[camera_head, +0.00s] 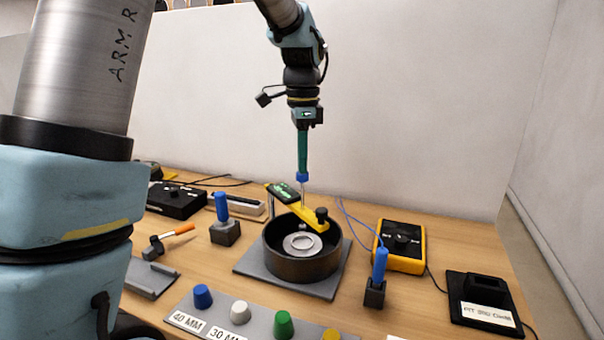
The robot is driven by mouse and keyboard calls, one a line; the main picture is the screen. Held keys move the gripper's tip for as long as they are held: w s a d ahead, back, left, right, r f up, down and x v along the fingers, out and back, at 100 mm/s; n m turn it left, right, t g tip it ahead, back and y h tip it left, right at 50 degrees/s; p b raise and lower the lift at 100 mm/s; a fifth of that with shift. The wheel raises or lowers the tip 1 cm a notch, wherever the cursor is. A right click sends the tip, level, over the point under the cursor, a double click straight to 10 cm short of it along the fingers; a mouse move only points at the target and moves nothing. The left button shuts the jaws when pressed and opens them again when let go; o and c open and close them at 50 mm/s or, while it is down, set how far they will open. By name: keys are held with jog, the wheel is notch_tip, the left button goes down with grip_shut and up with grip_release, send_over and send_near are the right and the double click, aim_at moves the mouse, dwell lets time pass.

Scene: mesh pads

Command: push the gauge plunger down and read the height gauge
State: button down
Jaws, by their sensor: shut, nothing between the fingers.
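My gripper (302,168) points straight down with its long teal fingers shut and empty. Its tips are at the blue cap of the gauge plunger (302,177); I cannot tell whether they touch it. A thin metal rod runs down from the cap to the yellow bar of the height gauge (311,219). A pale disc (302,244) lies inside the pot.
The pot stands on a grey plate (255,272). In front is a strip with coloured plugs and labels (205,325). Blue-handled tools stand left (224,231) and right (377,290). A yellow meter (401,260) and black labelled stand (490,312) are at right.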

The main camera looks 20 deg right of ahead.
aim_at(303, 177)
jog(key=shift+f+b, duration=1.2)
jog(key=shift+f, duration=1.05)
jog(key=shift+r, duration=0.15)
notch_tip(303, 177, up, 9)
jog(key=p, duration=0.8)
jog(key=shift+w+a+f, duration=0.1)
jog(key=shift+a+f, duration=0.1)
jog(key=shift+a, duration=0.05)
jog(key=s+a+f+n+b, duration=0.1)
jog(key=s+a+f+n, duration=0.1)
jog(key=a+n, duration=0.4)
jog(key=s+a+f+n+t+b, duration=0.1)
jog(key=s+a+f+n, duration=0.2)
jog(key=a, duration=1)
jog(key=s+a+f+n+b, duration=0.1)
jog(key=s+a+f+n, duration=0.1)
jog(key=a+f+n, duration=0.4)
jog(key=a+n, duration=0.3)
jog(key=n, duration=0.1)
jog(key=shift+s+a+f+t, duration=0.15)
jog(key=shift+s+f+t, duration=0.15)
jog(key=shift+s, duration=0.1)
